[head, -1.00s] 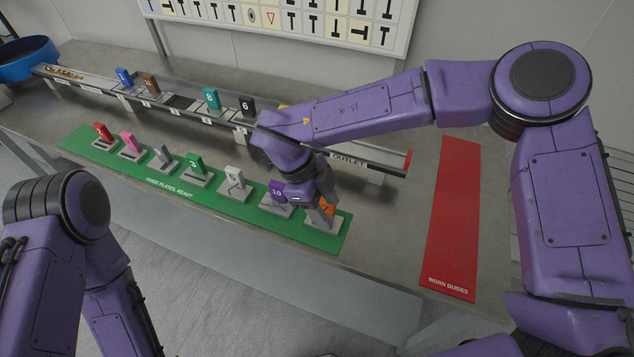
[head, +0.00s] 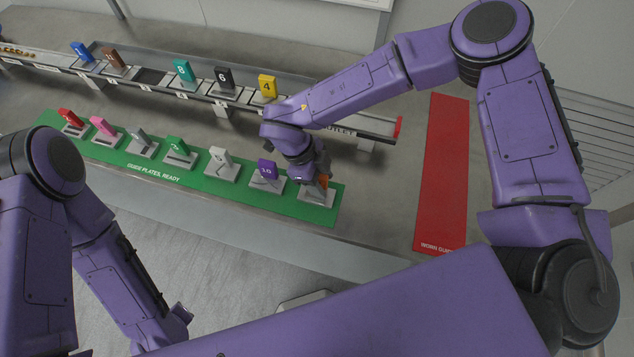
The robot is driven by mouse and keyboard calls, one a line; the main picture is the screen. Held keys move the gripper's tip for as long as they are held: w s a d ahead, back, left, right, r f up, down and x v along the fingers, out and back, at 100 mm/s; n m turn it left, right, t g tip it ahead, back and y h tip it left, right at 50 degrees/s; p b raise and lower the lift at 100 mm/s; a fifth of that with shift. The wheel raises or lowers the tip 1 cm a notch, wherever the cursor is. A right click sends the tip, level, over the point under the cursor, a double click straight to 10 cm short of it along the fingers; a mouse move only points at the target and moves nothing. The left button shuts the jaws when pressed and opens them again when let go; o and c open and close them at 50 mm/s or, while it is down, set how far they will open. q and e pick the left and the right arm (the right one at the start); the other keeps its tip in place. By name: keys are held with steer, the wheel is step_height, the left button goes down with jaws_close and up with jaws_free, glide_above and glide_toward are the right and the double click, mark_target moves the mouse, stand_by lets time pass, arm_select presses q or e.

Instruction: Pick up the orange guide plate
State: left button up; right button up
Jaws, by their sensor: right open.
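The orange guide plate (head: 322,186) stands in a light grey holder at the right end of the green mat (head: 334,216). It is small in the head view and partly hidden by my right gripper. My right gripper (head: 314,181) points down right at the plate, with its jaws open. I cannot tell whether the fingers are around the plate or touch it. The plate still appears to be in its holder. My left arm is at the lower left, and its gripper does not show clearly.
A purple plate (head: 267,171) stands close to the left of the orange one, with several more plates further left. The conveyor rail (head: 370,123) with coloured plates, including a yellow one (head: 267,86), runs behind. A red mat (head: 442,175) lies empty at the right.

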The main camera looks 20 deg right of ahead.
steer(key=shift+s, duration=0.25)
jaws_close()
steer(key=shift+w, duration=0.1)
